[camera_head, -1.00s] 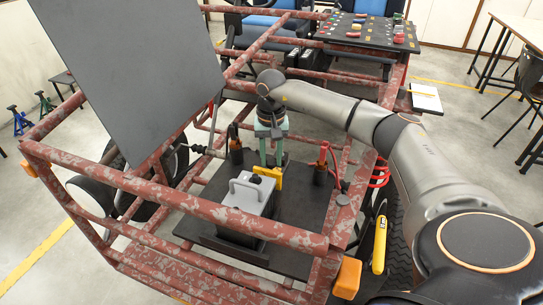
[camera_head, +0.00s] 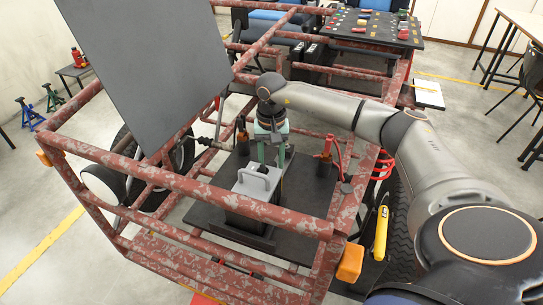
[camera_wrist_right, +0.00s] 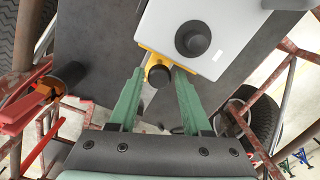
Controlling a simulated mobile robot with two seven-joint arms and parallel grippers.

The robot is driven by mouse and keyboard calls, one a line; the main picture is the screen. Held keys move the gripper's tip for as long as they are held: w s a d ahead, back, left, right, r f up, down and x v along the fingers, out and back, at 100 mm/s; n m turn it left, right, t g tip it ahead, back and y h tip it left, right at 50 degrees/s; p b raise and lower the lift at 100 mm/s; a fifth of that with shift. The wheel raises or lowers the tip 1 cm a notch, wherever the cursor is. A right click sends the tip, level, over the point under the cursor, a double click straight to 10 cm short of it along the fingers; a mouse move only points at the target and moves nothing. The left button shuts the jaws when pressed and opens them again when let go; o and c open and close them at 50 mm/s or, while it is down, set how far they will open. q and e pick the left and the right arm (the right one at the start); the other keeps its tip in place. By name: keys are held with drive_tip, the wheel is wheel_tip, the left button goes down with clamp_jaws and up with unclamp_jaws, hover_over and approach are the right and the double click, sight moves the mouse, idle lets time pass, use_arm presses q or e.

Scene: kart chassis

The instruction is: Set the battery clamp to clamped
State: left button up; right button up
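The battery is a grey box with a handle (camera_head: 257,180), standing on a dark plate inside the red frame. In the right wrist view, its grey top (camera_wrist_right: 225,25) carries a round black knob. The yellow clamp (camera_wrist_right: 146,52) lies along the battery's edge, with a black knob (camera_wrist_right: 159,76) at its end. My right gripper (camera_wrist_right: 159,84) is open, its green fingers on either side of that knob, with small gaps showing. In the head view, my right gripper (camera_head: 272,158) points down behind the battery, and the clamp is hidden or too small to tell. My left gripper is not in view.
Rusty red tubes (camera_head: 210,195) surround the battery bay. A dark panel (camera_head: 150,65) rises at the left. A post with a red cable (camera_head: 325,168) stands right of the battery; another post (camera_head: 242,136) is behind it. The dark plate (camera_head: 313,195) has bare room at right.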

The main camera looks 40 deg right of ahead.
sight(271, 164)
wheel_tip(271, 164, up, 13)
drive_tip(key=p, duration=0.1)
drive_tip(key=shift+f, duration=0.2)
idle(0.6)
